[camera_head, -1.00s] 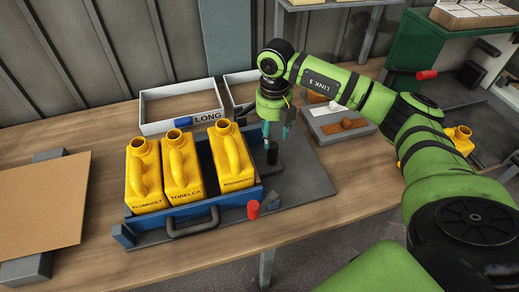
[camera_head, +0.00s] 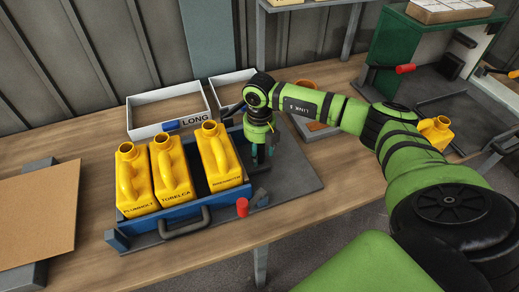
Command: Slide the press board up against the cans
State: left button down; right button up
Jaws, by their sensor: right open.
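Three yellow cans stand upright in a row in a blue tray (camera_head: 168,219): the left can (camera_head: 139,186), the middle can (camera_head: 170,180) and the right can (camera_head: 219,160). A gap shows between the middle and right cans. The press board is hard to make out; a dark upright post at the tray's right end is mostly hidden by my right gripper. My right gripper (camera_head: 262,161) points down just right of the right can, its fingers apart around the place of that post. My left gripper is out of view.
A grey handle (camera_head: 185,224) and a red knob (camera_head: 242,207) are at the tray's front. White bins, one labelled LONG (camera_head: 168,110), stand behind. Another yellow can (camera_head: 436,132) is at the right. A brown board (camera_head: 38,212) lies at left. The dark mat (camera_head: 297,181) right of the tray is clear.

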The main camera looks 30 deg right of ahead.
aim_at(247, 164)
grip_shut()
jog(key=shift+w+a, duration=0.25)
jog(key=shift+a, duration=0.75)
jog(key=shift+w+a, duration=0.2)
jog(key=shift+a, duration=0.75)
grip_release()
notch_tip(247, 164, up, 12)
